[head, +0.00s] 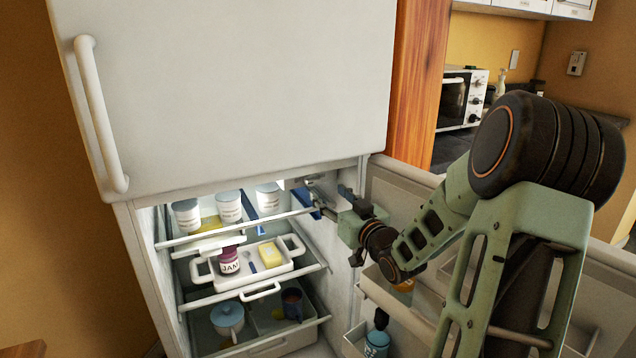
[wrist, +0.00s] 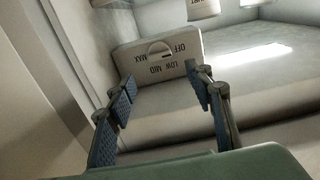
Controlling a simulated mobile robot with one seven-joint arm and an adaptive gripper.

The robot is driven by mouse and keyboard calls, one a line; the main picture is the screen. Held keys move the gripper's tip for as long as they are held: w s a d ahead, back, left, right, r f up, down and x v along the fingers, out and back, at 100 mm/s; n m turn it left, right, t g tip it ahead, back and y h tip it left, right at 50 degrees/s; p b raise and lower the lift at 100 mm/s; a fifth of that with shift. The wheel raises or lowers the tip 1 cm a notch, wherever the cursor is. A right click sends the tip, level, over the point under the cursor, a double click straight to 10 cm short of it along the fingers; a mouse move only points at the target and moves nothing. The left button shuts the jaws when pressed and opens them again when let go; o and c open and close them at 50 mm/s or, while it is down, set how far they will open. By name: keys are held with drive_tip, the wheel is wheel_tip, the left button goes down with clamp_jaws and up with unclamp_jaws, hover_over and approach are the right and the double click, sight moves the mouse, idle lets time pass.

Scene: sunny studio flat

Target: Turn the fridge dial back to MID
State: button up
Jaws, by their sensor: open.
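The fridge dial (wrist: 160,54) is a pale round knob on a white control box (wrist: 132,52) inside the open fridge, seen in the wrist view. The printed words OFF, LOW, MID and MAX stand around the knob. I cannot tell clearly which word it points to. My gripper (wrist: 160,80) is open, with its blue-padded fingers apart and nothing between them. The fingers reach toward the box, one on each side of the dial in the picture, and appear apart from it. In the head view my gripper (head: 318,200) is at the upper right of the fridge interior; the dial cannot be made out there.
White canisters (head: 229,207) stand on the top shelf. A white tray (head: 283,266) below holds a jam jar (head: 229,260) and a yellow block (head: 269,254). A drawer (head: 262,346) is at the bottom. The open door (head: 400,310), with bottles, is right; the upper door (head: 235,85) is shut.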

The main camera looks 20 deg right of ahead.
sight(315, 181)
drive_tip(key=w+b, duration=0.1)
drive_tip(key=w, duration=0.8)
drive_tip(key=shift+a, duration=0.2)
drive_tip(key=c, duration=1.2)
drive_tip(key=shift+o, duration=0.2)
